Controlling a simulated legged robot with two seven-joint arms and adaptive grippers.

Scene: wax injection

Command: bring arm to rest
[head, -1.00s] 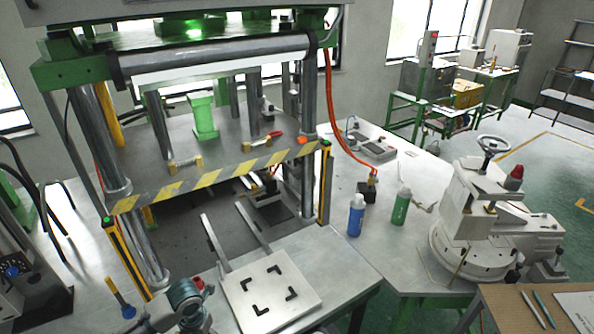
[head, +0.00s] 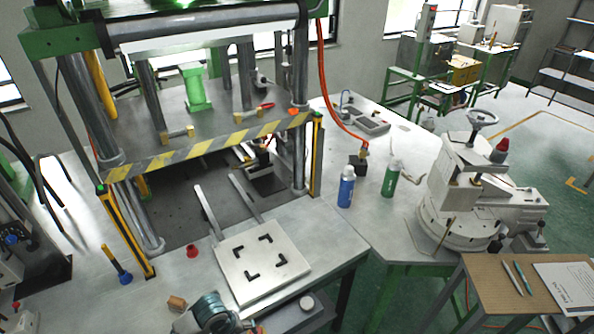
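A rounded grey-teal part of my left arm shows at the bottom edge in the head view, left of the white plate (head: 235,285). It is low and close to the camera. No fingers of my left gripper can be made out. My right arm and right gripper are out of the frame. The white plate with black corner marks lies on the metal table in front of the press (head: 98,80), with nothing on it.
A red cap-like piece (head: 192,251) and a small brown block (head: 177,303) lie near my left arm. A blue bottle (head: 345,188) and a green bottle (head: 391,179) stand at the right, before the grey handwheel machine (head: 462,205). A brown desk (head: 482,283) is at lower right.

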